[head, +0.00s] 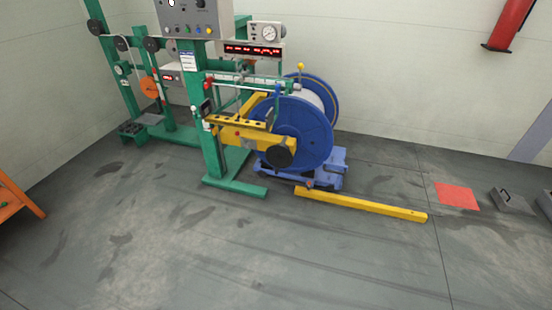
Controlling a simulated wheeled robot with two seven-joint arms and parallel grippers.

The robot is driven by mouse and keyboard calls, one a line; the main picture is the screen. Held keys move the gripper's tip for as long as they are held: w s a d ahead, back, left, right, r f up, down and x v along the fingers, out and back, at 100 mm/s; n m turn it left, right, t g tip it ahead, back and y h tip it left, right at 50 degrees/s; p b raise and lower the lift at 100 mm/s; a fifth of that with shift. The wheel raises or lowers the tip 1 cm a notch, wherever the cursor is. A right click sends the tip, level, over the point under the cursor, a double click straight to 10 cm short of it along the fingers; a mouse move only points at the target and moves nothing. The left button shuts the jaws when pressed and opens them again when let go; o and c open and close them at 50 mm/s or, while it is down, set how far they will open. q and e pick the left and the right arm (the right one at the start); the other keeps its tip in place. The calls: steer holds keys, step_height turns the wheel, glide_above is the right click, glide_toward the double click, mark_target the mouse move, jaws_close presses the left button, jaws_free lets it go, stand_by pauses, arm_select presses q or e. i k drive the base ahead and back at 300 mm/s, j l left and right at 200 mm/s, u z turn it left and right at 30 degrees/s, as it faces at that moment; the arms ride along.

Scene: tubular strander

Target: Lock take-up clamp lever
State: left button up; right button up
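The take-up stands at the picture's centre in the head view. Its large blue reel (303,130) sits between a green frame (208,150) and a yellow arm (250,140). The yellow arm has a row of holes on top and a black round hub (279,157) at its right end. A small red knob (237,133) shows on the arm's side. A lever with a yellow ball (300,67) stands upright behind the reel. I cannot tell which of these is the clamp lever, or whether it is locked. Neither of my grippers is in view.
A yellow floor beam (360,204) lies right of the blue base (300,178). A control box (188,17) tops the green frame. A red floor patch (457,195) and a grey block (512,201) are at right. An orange bench (15,200) is at left. The front floor is clear.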

mark_target(247, 146)
steer(key=i+j+z, duration=0.15)
steer(key=z, duration=0.3)
steer(key=i+j+z, duration=0.2)
steer(key=z, duration=0.2)
steer(key=i+j, duration=0.2)
steer(key=j, duration=0.15)
steer(key=i+j+z, duration=0.2)
steer(key=i+j, duration=0.2)
steer(key=j, duration=0.3)
steer(key=i+j, duration=0.15)
steer(key=j, duration=0.2)
steer(key=i+j+z, duration=0.1)
steer(key=j, duration=0.25)
steer(key=i+j, duration=0.25)
steer(key=j, duration=0.15)
steer(key=z, duration=0.05)
